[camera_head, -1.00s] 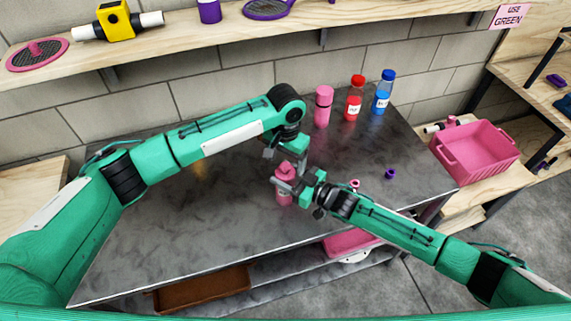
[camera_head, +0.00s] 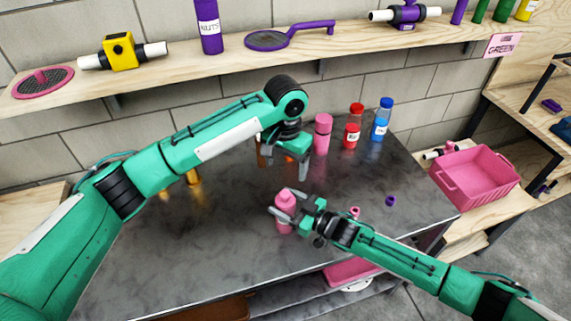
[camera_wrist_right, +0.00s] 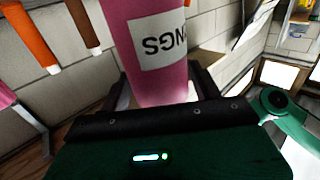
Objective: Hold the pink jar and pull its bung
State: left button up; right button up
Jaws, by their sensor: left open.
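A pink jar (camera_head: 284,218) stands upright on the dark table at the middle. A small pink piece, apparently its bung (camera_head: 286,194), shows at its top. My right gripper (camera_head: 279,211) has its fingers on either side of the jar's upper part. My left gripper (camera_head: 283,165) is open and empty, fingers pointing down, above and behind the jar.
Another pink bottle (camera_head: 322,134), a red one (camera_head: 352,136) and a blue one (camera_head: 380,128) stand at the table's back. Small pink (camera_head: 354,212) and purple (camera_head: 390,201) pieces lie to the right. A pink crate (camera_head: 475,178) is beyond the table's right edge.

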jog(key=shift+o, duration=1.1)
